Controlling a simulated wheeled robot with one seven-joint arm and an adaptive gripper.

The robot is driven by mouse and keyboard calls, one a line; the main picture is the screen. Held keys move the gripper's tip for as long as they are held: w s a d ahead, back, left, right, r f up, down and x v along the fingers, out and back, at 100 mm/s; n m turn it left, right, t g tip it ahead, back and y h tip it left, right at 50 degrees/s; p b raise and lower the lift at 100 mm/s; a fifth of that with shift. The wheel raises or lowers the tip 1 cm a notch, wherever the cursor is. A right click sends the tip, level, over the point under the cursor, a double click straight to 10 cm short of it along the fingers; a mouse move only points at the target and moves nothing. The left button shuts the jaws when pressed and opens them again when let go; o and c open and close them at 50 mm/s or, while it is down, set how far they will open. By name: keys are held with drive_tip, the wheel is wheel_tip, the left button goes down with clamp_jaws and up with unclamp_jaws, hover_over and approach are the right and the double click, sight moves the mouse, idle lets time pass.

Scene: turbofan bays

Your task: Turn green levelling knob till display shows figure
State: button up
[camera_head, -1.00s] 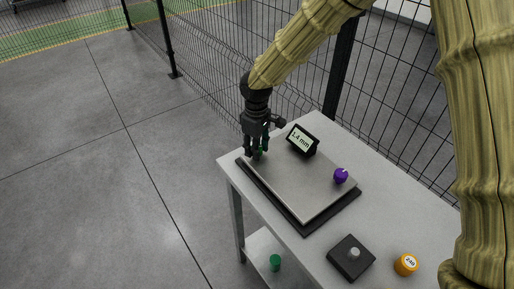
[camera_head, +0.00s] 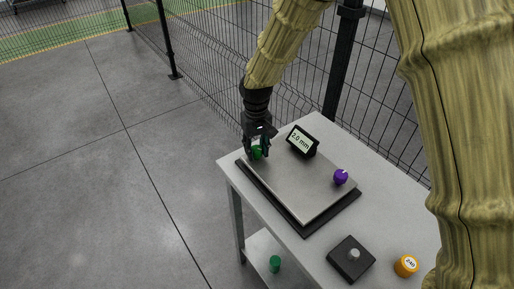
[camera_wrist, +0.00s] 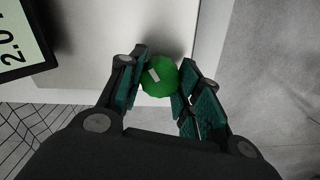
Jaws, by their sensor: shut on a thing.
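The green levelling knob (camera_wrist: 160,78) sits at the far left corner of the grey levelling plate (camera_head: 300,188). It has a pale mark on its top in the wrist view and shows partly in the head view (camera_head: 257,153). My gripper (camera_wrist: 158,85) is shut on the knob from above, one finger on each side; it also shows in the head view (camera_head: 257,150). The display (camera_head: 302,141) stands behind the plate and reads 2.0 mm. In the wrist view the display (camera_wrist: 20,35) is cut off by the edge.
A purple knob (camera_head: 341,177) sits at the plate's right corner. A black box (camera_head: 351,258) with a grey knob and an orange round weight (camera_head: 406,266) stand at the table's front. A green cylinder (camera_head: 275,263) is on the lower shelf. Wire fence (camera_head: 395,110) runs behind the table.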

sight(257, 148)
drive_tip(key=shift+w+r, duration=0.4)
drive_tip(key=o, duration=1)
drive_tip(key=shift+o, duration=0.3)
drive_tip(key=shift+s+f, duration=0.2)
wheel_tip(257, 148, up, 12)
drive_tip(key=shift+d, duration=0.1)
